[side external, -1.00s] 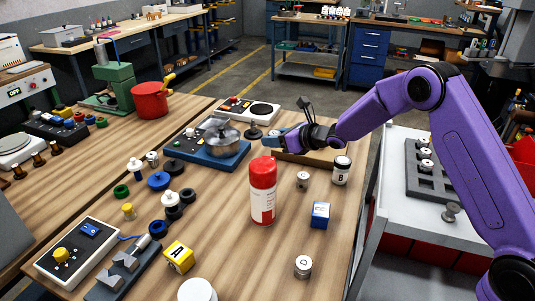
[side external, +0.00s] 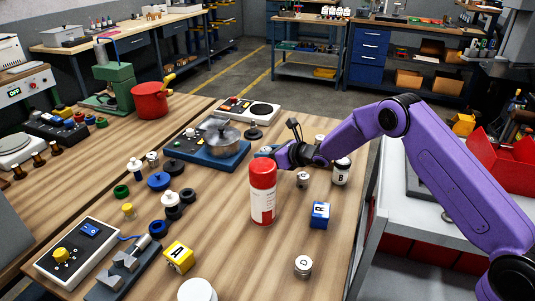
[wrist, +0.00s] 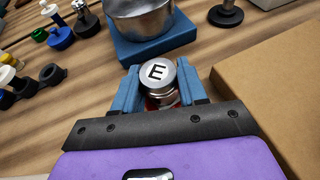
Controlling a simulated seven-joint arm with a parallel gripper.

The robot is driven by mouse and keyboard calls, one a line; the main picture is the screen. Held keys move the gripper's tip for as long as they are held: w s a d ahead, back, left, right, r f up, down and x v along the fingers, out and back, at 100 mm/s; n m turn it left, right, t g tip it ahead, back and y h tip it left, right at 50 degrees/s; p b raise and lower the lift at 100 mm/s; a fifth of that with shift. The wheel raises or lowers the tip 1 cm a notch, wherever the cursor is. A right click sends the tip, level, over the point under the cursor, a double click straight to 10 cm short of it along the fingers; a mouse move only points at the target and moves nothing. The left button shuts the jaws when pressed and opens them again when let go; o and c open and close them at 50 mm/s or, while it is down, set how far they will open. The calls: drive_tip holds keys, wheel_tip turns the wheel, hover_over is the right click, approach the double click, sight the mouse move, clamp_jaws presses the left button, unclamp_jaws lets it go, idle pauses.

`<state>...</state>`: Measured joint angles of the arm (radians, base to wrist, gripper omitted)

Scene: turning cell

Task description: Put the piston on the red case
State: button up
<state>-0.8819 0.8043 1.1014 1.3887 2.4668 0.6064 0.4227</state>
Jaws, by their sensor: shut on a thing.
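In the side view, my gripper (side external: 266,150) is low over the far part of the bench, behind the red-capped can, and the held piece cannot be made out there. A red case (side external: 497,162) sits on the cart at the right, behind my arm. A small silver cylinder (side external: 303,179) stands on the bench; I cannot tell which piece is the piston.
A silver pot (side external: 221,134) on a blue base stands left of my gripper. A red-capped can (side external: 263,202) is in front of it. Jar B (side external: 341,175) and a blue cube (side external: 320,216) are to the right. A cardboard box (wrist: 275,90) lies right of my gripper in the wrist view.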

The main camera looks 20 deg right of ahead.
drive_tip(key=o, duration=1.1)
drive_tip(key=shift+f, duration=0.1)
drive_tip(key=v, duration=1.2)
drive_tip(key=shift+r, duration=0.2)
